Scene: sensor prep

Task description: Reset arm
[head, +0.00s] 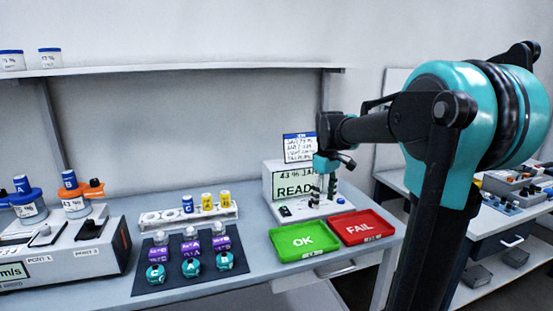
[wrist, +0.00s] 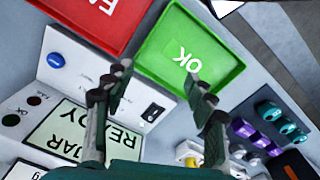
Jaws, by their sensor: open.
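My gripper (head: 325,185) hangs at the end of my arm, in front of the white device with the READY display (head: 293,183) in the head view. In the wrist view my gripper (wrist: 157,83) shows two dark fingers spread apart, with nothing between them. The device's READY display (wrist: 85,133) lies below the left finger there. The green OK tray (head: 290,250) and red FAIL tray (head: 350,236) stand in front of the device. Both look empty in the head view. The OK tray (wrist: 215,65) lies beyond the fingertips in the wrist view.
A dark mat (head: 140,283) holds several purple blocks and teal round parts. A white rack (head: 160,222) with blue and yellow vials stands behind it. A grey two-port machine (head: 105,252) is at the left. A shelf (head: 180,68) runs above. A side bench (head: 490,225) stands right.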

